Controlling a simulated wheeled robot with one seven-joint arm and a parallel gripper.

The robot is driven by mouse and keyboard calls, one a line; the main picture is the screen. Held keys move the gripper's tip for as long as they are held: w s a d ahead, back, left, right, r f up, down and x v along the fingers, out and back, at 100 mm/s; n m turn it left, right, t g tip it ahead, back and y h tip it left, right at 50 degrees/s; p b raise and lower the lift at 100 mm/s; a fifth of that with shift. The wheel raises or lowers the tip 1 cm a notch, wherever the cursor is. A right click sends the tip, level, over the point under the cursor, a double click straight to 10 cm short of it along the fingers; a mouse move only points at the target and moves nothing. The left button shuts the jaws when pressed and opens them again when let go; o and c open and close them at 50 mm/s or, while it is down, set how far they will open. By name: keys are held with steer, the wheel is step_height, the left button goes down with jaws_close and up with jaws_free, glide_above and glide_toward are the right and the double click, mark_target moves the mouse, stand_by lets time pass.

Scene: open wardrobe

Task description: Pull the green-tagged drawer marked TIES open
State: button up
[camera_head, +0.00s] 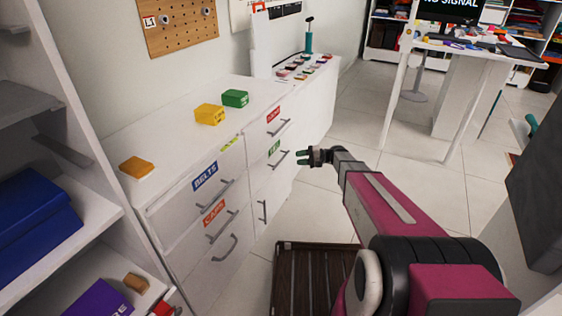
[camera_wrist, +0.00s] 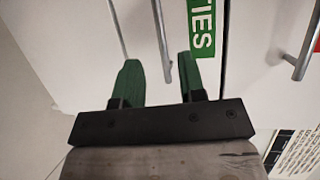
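The green TIES tag (camera_head: 274,148) is on a white drawer front in the right column of the dresser, and it also shows large in the wrist view (camera_wrist: 201,28). The drawer looks shut. Its metal bar handle (camera_head: 279,160) sits just below the tag. My gripper (camera_head: 301,157) is in front of this handle, a little to its right in the head view. In the wrist view my gripper (camera_wrist: 158,62) is open, with its green fingers on either side of the bar handle (camera_wrist: 160,40). The bar looks nearer the right finger; I cannot tell if it touches.
A red-tagged drawer (camera_head: 274,115) is above, and its handle (camera_wrist: 299,55) shows in the wrist view. BELTS (camera_head: 205,177) and CAPS (camera_head: 214,212) drawers are to the left. Yellow (camera_head: 209,115) and green (camera_head: 235,98) blocks sit on top. A brown slatted rack (camera_head: 310,280) stands on the floor.

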mark_target(281, 160)
steer(key=a, duration=0.3)
steer(key=a+f, duration=0.1)
steer(key=a, duration=0.5)
steer(key=shift+a+f, duration=0.3)
steer(key=shift+f, duration=0.1)
jaws_close()
